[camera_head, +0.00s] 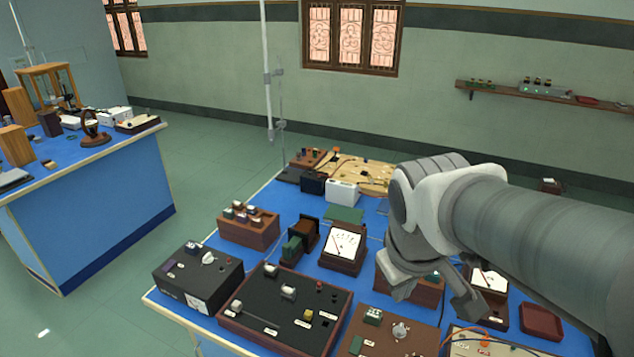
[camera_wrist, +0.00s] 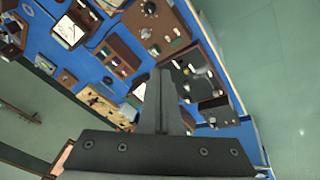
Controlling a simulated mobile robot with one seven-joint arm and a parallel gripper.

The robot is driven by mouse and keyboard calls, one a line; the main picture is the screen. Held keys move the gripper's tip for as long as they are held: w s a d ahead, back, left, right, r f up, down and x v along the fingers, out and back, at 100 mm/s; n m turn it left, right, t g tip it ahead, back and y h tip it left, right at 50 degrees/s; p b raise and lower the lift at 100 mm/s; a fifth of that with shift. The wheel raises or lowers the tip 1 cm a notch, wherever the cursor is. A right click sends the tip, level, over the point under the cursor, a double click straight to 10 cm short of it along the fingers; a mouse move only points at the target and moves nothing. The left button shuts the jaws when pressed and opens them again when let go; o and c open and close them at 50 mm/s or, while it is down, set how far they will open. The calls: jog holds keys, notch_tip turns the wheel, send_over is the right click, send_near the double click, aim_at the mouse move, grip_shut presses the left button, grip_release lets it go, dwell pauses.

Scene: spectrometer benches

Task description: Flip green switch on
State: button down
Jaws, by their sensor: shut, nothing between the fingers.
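My gripper (camera_head: 466,300) reaches in from the right in the head view, above the blue bench. Its fingers (camera_wrist: 161,76) are together and empty in the wrist view. The same kind of brown panel (camera_wrist: 133,24) shows in the wrist view with green parts. I cannot tell which green part is the switch or its position. My gripper is apart from these parts.
A black panel (camera_head: 252,318) with knobs and a black box (camera_head: 180,290) stand at front left. A white-faced meter (camera_head: 344,243) stands mid-bench. A red tray (camera_head: 541,320) lies at right. A second blue bench (camera_head: 100,220) stands left, with open floor between.

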jog(key=w+f+n+g+b, duration=0.1)
jog(key=w+f+n+g, duration=0.1)
jog(key=w+f+n, duration=0.4)
jog(key=n+b, duration=0.2)
jog(key=n, duration=0.1)
send_over(358, 339)
jog(key=s+a, duration=0.1)
jog(key=s, duration=0.1)
notch_tip(358, 339, down, 10)
jog(key=shift+f+y, duration=0.25)
jog(key=shift+y, duration=0.05)
jog(key=shift+s+a, duration=0.1)
jog(key=f+b, duration=0.1)
jog(key=f, duration=0.3)
jog(key=w+f+b, duration=0.1)
jog(key=f, duration=0.4)
jog(key=d+f+b, duration=0.1)
jog(key=f, duration=0.3)
jog(key=shift+w+f, duration=0.3)
jog(key=shift+w, duration=0.05)
jog(key=shift+f, duration=0.1)
